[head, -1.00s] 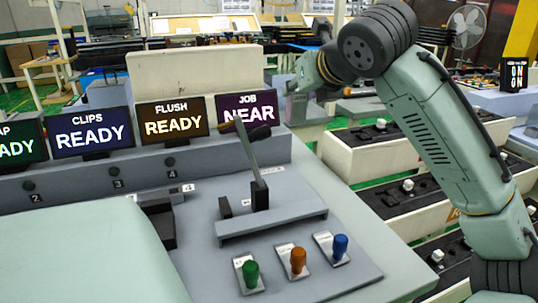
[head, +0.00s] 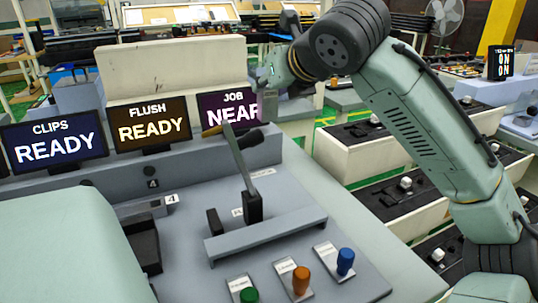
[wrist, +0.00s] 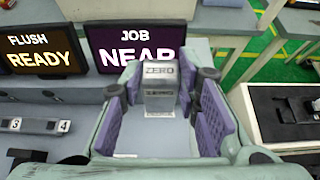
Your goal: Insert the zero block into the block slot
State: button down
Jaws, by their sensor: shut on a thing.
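The zero block (wrist: 160,95) is a grey block with ZERO on its upper face, seen in the wrist view. My gripper (wrist: 163,100) is shut on it, with purple ribbed fingers on both sides. The block is upright in the picture, in front of the JOB screen, which reads NEAR. What lies under its lower end is hidden. In the head view, the end of my arm (head: 268,77) is small beside the JOB screen, and the block cannot be made out. I cannot tell for certain which opening is the block slot.
A lever (head: 247,165) stands on the grey console, with green (head: 249,295), orange (head: 301,280) and blue (head: 345,262) knobs in front. The CLIPS (head: 54,141), FLUSH (head: 150,123) and JOB (head: 228,110) screens line the back. Black-topped benches (head: 370,133) stand to the right.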

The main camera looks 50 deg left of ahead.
notch_tip(320, 180, down, 16)
jog(key=shift+f+p, duration=0.1)
jog(key=shift+p, duration=0.6)
jog(key=shift+f, duration=0.1)
jog(key=c, duration=1.2)
grip_release()
jog(key=shift+f, duration=0.1)
